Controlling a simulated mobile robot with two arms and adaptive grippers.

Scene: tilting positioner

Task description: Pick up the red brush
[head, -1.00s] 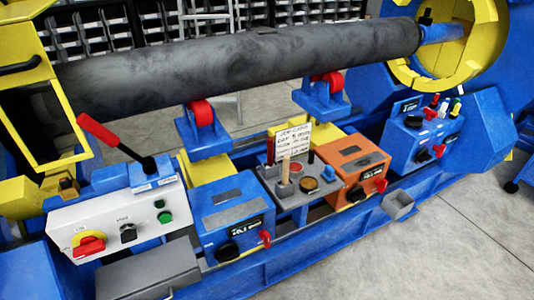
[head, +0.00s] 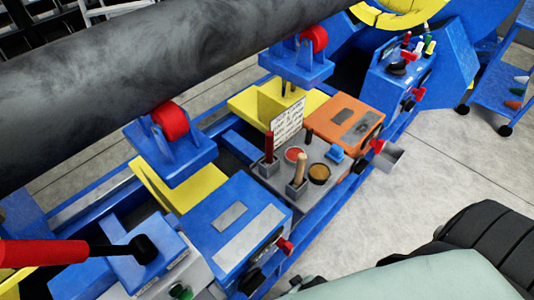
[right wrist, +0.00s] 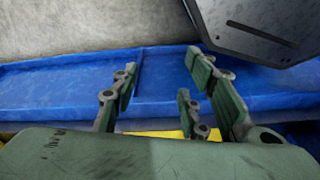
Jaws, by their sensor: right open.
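The red brush (head: 269,146) appears as an upright red handle in the grey tray (head: 258,172), left of a white note card. Its lower end is hidden in the tray. A brush with a wooden handle (head: 298,170) stands in front of it. My right gripper (right wrist: 160,75) is open and empty in the right wrist view, over a blue beam; no brush shows there. In the head view, part of my right arm enters at the lower right, apart from the tray. My left gripper is not in view.
The note card (head: 288,122) stands close to the brush. An orange box (head: 345,118) is right of the tray, a blue box (head: 228,225) left. A dark pipe (head: 150,75) runs above on red rollers. A grey plate (right wrist: 255,35) is near my right fingers.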

